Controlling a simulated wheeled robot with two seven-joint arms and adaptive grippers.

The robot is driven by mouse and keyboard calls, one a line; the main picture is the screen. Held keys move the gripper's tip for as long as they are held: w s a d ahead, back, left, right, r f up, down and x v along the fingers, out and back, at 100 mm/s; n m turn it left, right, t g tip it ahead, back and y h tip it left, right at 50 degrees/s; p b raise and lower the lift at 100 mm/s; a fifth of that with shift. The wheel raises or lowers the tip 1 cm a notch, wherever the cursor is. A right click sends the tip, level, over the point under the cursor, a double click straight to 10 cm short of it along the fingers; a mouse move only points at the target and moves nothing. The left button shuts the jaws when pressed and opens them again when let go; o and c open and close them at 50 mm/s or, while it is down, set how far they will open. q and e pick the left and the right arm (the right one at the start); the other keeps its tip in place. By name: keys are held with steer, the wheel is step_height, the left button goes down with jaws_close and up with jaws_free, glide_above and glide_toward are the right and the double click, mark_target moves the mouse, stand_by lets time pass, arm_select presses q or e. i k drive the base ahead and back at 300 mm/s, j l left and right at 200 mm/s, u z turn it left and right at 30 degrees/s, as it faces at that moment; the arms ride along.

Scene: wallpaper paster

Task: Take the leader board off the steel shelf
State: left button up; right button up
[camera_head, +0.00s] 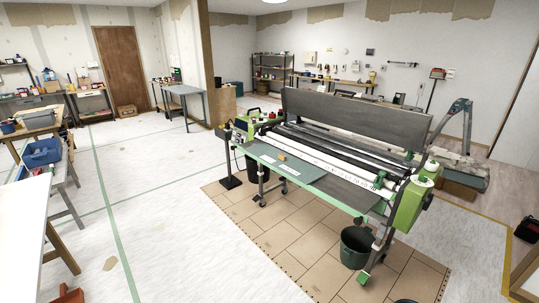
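A dark steel shelf (272,68) with several levels stands against the back wall, left of the workbench there. Small items sit on its levels, too small to tell apart. I cannot make out a leader board on it. Neither of my grippers is in view.
A green and grey wallpaper pasting machine (340,150) stands on a brown tiled mat (300,240) at centre right, with a dark green bucket (356,248) below it. A white table (20,235) and a blue bin (40,153) are at left. The pale floor between is mostly clear.

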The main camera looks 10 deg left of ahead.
mark_target(302, 172)
steer(key=i+u, duration=0.35)
steer(key=i+j+u, duration=0.1)
steer(key=u, duration=0.3)
steer(key=i+j+u, duration=0.1)
steer(key=i, duration=0.5)
steer(key=i+j+z, duration=0.6)
steer(key=z, duration=0.15)
steer(key=i+j+z, duration=0.2)
steer(key=z, duration=0.15)
steer(key=i+j+z, duration=0.15)
steer(key=j+z, duration=0.2)
steer(key=i+j+z, duration=0.15)
steer(key=j+z, duration=0.5)
steer(key=i+j+z, duration=0.1)
steer(key=j+z, duration=0.25)
steer(key=j, duration=0.2)
steer(key=j+z, duration=0.25)
steer(key=j, duration=0.3)
